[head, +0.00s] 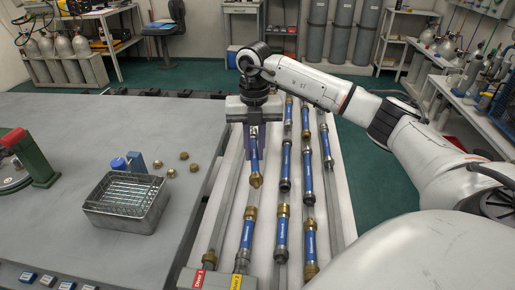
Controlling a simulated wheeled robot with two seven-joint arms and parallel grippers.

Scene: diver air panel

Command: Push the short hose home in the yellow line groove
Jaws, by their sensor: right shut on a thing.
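My right gripper (254,136) points down over the panel and is shut on a short blue hose (255,158) with a brass end (256,181). The hose is roughly in line with the groove (253,196) that runs up from the yellow label (236,282). Another blue hose (247,234) with brass fittings lies nearer in that line, and a short gap shows between the two. The gripper hides the far end of the held hose. I cannot tell whether it rests in the groove or is just above it. My left gripper is not in view.
More blue hoses lie in the grooves to the right, one of them close by (285,165). A red label (198,278) marks the leftmost groove.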

